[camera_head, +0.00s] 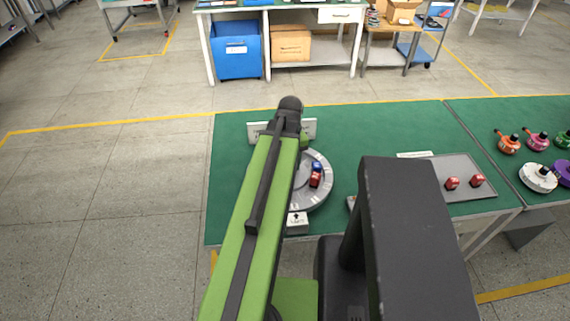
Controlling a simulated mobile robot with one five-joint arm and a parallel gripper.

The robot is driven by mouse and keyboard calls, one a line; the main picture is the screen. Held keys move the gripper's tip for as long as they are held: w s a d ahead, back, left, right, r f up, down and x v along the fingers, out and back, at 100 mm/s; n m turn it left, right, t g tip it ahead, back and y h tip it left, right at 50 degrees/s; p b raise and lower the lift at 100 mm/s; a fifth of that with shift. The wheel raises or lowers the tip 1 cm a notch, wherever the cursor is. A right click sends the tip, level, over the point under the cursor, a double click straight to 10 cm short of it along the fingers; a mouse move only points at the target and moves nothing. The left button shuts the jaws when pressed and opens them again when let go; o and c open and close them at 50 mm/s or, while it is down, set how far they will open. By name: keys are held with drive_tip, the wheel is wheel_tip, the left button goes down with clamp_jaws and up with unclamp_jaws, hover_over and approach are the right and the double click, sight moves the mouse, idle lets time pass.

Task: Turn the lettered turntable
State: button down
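The grey round turntable (322,195) lies on the green table top (230,200). Only its right part shows; my green arm covers the left part, and I cannot make out any letters. A blue piece (317,166) and a red piece (315,181) stand close together on it. A small pale block with a dark mark (298,221) sits at its near edge. My arm reaches over the table to a dark joint beyond the turntable. My gripper is hidden behind the arm, so its fingers and any contact cannot be seen.
A pale plate (309,128) stands behind the turntable, partly covered. To the right, a grey tray (465,165) holds two red pieces (452,183). A dark part of my body blocks the view between. Further right are coloured pieces (508,144) and a white disc (538,178).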

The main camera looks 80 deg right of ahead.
idle(0.3)
drive_tip(key=c, duration=0.8)
unclamp_jaws()
drive_tip(key=shift+c, duration=0.2)
wheel_tip(320, 180, up, 17)
drive_tip(key=p, duration=1.7)
drive_tip(key=shift+r, duration=0.2)
